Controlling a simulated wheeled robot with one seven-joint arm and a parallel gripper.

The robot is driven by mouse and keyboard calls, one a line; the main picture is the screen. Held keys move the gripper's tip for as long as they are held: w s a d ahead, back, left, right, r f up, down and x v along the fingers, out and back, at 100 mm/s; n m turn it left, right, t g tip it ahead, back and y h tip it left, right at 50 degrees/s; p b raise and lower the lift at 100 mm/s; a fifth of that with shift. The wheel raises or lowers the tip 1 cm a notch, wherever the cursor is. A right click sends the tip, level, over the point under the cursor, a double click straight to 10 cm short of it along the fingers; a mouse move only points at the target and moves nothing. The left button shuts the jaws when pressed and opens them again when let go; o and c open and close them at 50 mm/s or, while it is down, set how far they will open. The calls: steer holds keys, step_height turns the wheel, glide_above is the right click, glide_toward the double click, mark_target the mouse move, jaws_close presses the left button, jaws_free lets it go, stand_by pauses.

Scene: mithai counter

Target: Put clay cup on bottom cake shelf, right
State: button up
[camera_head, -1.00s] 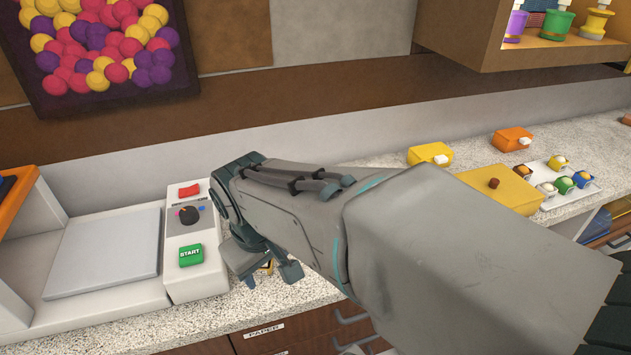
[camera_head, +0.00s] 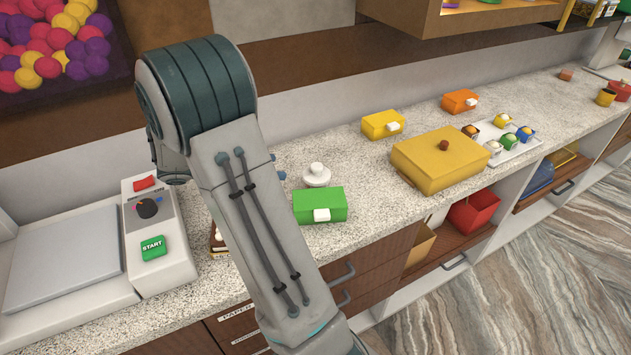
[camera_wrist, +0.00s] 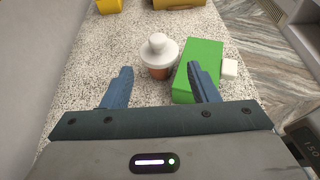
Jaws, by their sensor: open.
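A small brown-orange pot with a white knobbed top (camera_wrist: 159,56) stands on the counter in the wrist view. Its white top (camera_head: 317,175) shows beside my arm in the head view. I cannot tell if it is the clay cup. My gripper (camera_wrist: 160,72) is open and empty, its blue fingers pointing toward this pot from the near side. I cannot make out the cake shelf.
A green box (camera_head: 320,205) stands close to the white-topped pot, near the right finger. A yellow box (camera_head: 440,162), a tray of small balls (camera_head: 520,151) and a scale-like machine (camera_head: 152,235) share the counter. Open compartments (camera_head: 480,212) lie below.

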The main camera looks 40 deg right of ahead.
mark_target(314, 166)
steer(key=p+x, duration=0.1)
steer(key=x, duration=0.8)
steer(key=shift+d+r, duration=0.1)
steer(key=shift+d, duration=0.1)
steer(key=p+x, duration=0.1)
steer(key=x, duration=0.3)
steer(key=shift+d+p, duration=0.2)
steer(key=shift+p, duration=0.1)
steer(key=shift+w, duration=0.1)
steer(key=shift+c, duration=0.3)
jaws_close()
